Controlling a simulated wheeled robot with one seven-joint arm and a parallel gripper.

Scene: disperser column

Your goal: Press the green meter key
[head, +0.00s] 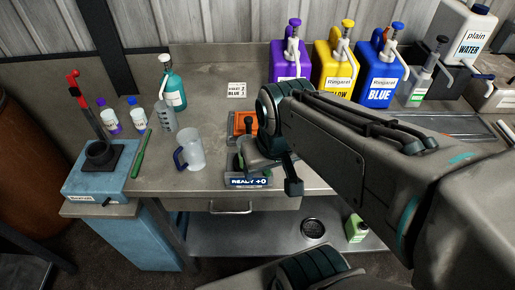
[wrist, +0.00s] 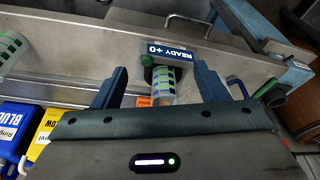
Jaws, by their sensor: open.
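The green meter key (wrist: 147,60) shows in the wrist view beside the dark display reading READY +0 (wrist: 171,50), at the bench's front edge. The display also shows in the head view (head: 248,182); there the key is largely hidden by my gripper (head: 275,168). A clear container with green and blue bands (wrist: 164,84) stands by the key. In the wrist view my gripper (wrist: 160,76) is open, one finger on each side of the container and key. Nothing is held. I cannot tell how high the fingers are above the key.
Purple, yellow and blue pump jugs (head: 379,72) stand at the back right. An orange device (head: 242,124) is behind the meter. A clear jug (head: 190,148) and a blue stand (head: 100,172) are to the left. A drawer handle (head: 231,209) is below the bench edge.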

